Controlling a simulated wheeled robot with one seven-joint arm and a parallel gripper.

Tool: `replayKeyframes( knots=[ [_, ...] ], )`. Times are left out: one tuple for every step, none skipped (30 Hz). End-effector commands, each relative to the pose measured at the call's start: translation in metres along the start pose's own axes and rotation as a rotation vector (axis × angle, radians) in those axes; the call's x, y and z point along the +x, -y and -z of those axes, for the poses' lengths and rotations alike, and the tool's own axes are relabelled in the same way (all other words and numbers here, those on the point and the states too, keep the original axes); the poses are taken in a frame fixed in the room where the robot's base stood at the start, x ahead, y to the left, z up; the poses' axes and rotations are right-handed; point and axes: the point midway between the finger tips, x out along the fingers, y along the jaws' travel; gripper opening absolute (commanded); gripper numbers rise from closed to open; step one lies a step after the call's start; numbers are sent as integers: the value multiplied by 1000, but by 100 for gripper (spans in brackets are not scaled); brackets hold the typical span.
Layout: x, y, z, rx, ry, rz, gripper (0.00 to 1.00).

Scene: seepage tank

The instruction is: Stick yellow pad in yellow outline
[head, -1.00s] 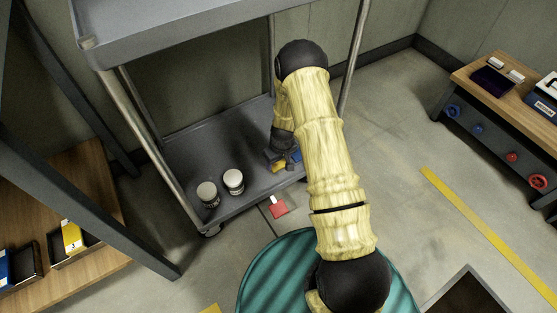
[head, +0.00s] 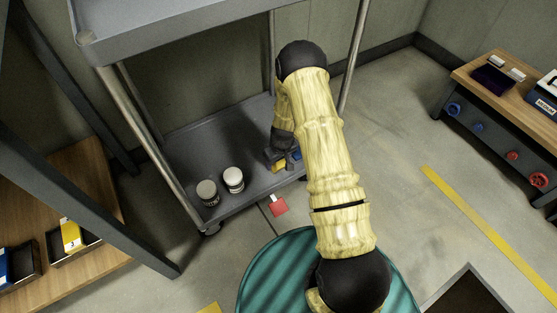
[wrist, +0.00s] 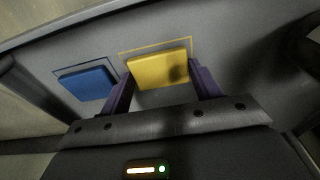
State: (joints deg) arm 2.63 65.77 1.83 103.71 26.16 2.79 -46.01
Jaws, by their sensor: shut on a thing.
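The yellow pad (wrist: 160,70) is between the two purple fingers of my gripper (wrist: 163,88) in the wrist view. My gripper is shut on it. The thin yellow outline (wrist: 155,44) is on the grey surface behind the pad, and its top line and upper corners show beyond the pad's edge. The pad covers the rest of the outline; I cannot tell whether the pad touches the surface. In the head view my gripper (head: 281,162) is low at the right front of the cart's lower shelf, with the yellow pad (head: 279,167) partly visible.
A blue pad (wrist: 88,84) sits by its blue outline, left of the yellow one. Two pale-lidded jars (head: 233,180) stand on the cart's lower shelf (head: 190,155). A red tag (head: 278,206) is below the shelf edge. A teal drum (head: 260,270) is in front.

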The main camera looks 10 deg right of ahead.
Motion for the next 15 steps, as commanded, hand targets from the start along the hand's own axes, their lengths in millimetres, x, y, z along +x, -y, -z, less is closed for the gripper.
replayKeyframes(
  knots=[
    [0, 0, 0, 0, 0, 0, 46],
    [0, 0, 0, 0, 0, 0, 46],
    [0, 0, 0, -1, 0, 0, 46],
    [1, 0, 0, -1, 0, 0, 46],
    [1, 0, 0, -1, 0, 0, 46],
    [1, 0, 0, -1, 0, 0, 46],
    [1, 0, 0, -1, 0, 0, 46],
    [1, 0, 0, -1, 0, 0, 46],
    [1, 0, 0, -1, 0, 0, 46],
    [1, 0, 0, -1, 0, 0, 46],
    [1, 0, 0, -1, 0, 0, 46],
    [2, 0, 0, -1, 1, 0, 46],
    [2, 0, 0, -1, 1, 0, 46],
    [2, 0, 0, -1, 1, 0, 46],
    [2, 0, 0, 0, 1, 0, 71]
  ],
)
